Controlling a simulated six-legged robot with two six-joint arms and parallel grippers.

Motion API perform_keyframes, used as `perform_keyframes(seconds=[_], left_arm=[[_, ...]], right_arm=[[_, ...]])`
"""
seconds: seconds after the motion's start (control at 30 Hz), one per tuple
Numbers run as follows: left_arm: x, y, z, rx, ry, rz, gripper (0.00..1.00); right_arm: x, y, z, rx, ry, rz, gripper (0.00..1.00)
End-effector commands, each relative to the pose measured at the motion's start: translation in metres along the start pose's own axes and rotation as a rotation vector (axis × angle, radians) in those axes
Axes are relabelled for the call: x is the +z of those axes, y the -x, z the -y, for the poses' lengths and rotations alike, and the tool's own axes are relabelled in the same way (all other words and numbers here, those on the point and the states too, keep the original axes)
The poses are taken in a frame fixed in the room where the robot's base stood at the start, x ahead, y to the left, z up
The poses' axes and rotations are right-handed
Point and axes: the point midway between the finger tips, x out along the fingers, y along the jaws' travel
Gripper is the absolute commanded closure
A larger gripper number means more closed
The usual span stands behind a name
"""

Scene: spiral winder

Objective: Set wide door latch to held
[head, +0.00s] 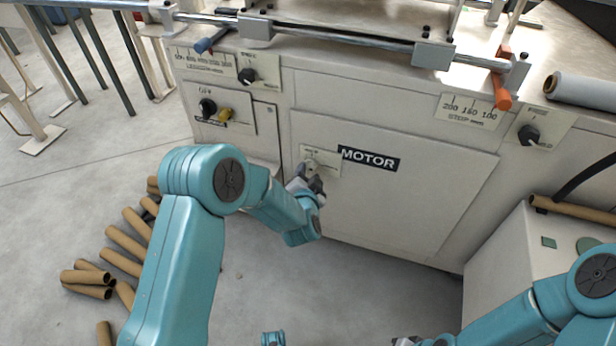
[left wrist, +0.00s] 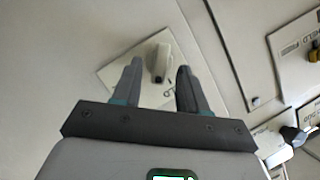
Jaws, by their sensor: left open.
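The wide door (head: 400,190) is the cream panel marked MOTOR, and it looks closed. Its latch is a small pale knob (left wrist: 158,60) with a dark tip, on a label plate (head: 326,158) at the door's upper left corner. In the head view the latch is partly hidden by my left gripper (head: 307,180). In the left wrist view my left gripper (left wrist: 159,68) is open, its two fingers on either side of the knob; I cannot tell whether they touch it. My right gripper (head: 408,341) barely shows at the bottom edge.
A smaller panel (head: 228,115) with a black knob and a yellow latch is left of the door. Black knobs and orange and blue handles sit above. A pale cabinet (head: 500,260) stands at right. Cardboard tubes (head: 125,240) lie on the floor at left.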

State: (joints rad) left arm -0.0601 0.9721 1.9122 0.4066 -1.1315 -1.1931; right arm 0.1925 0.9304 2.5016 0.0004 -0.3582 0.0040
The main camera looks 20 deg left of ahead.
Motion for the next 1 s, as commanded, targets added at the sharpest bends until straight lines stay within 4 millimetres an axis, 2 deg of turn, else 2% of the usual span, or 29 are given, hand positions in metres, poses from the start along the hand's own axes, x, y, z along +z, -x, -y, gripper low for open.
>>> perform_keyframes(seconds=[0.13,0.4,0.47,0.53,0.57,1.0], left_arm=[[0.0008,-0.0104,-0.0002,0.0,0.0,0.001,0.57],[0.0001,-0.0117,0.0004,0.0,0.0,0.0,0.57],[0.0001,-0.0116,0.0004,0.0,0.0,0.0,0.74],[0.0001,-0.0115,0.0004,0.0,0.0,0.0,0.96],[0.0001,-0.0115,0.0004,0.0,0.0,0.0,1.0],[0.0001,-0.0115,0.0017,0.028,0.069,0.0,1.0]], right_arm=[[-0.0009,-0.0028,-0.0015,0.0,-0.002,-0.002,1.0],[-0.0009,-0.0025,-0.0015,0.0,-0.002,-0.002,1.0],[-0.0009,-0.0025,-0.0014,0.0,-0.002,-0.002,1.0],[-0.0009,-0.0025,-0.0014,0.0,-0.002,-0.002,1.0],[-0.0008,-0.0025,-0.0014,0.0,-0.002,-0.002,1.0],[-0.0009,-0.004,-0.002,0.0,-0.002,-0.002,1.0]])
